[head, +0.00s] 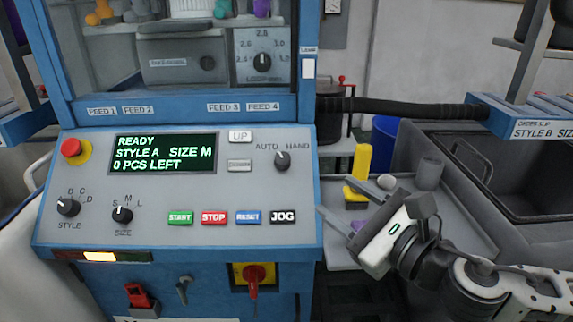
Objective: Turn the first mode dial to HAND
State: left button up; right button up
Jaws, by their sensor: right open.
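The mode dial (282,160) is a small dark knob at the upper right of the grey control panel (170,246), below the labels AUTO and HAND. Its white mark is near the top; I cannot tell for sure which label it points at. My right gripper (335,228) is at the panel's right edge, below and to the right of the dial. It is open, empty and apart from the dial. My left gripper is not in view.
The display (163,153) reads READY, STYLE A, SIZE M, 0 PCS LEFT. A red stop button (71,147), style dial (68,207), size dial (122,214) and coloured push buttons share the panel. A tray (465,222) with a yellow object (360,170) lies right of the panel.

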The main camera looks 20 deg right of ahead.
aim_at(285, 161)
jog(key=p+x, duration=0.2)
jog(key=x, duration=1.1)
jog(key=shift+w, duration=0.1)
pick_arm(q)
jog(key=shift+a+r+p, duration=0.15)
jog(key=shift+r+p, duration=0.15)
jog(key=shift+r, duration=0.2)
pick_arm(e)
jog(key=shift+w+a, duration=0.3)
jog(key=shift+w, duration=0.35)
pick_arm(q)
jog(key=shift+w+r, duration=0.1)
pick_arm(e)
jog(key=c, duration=1)
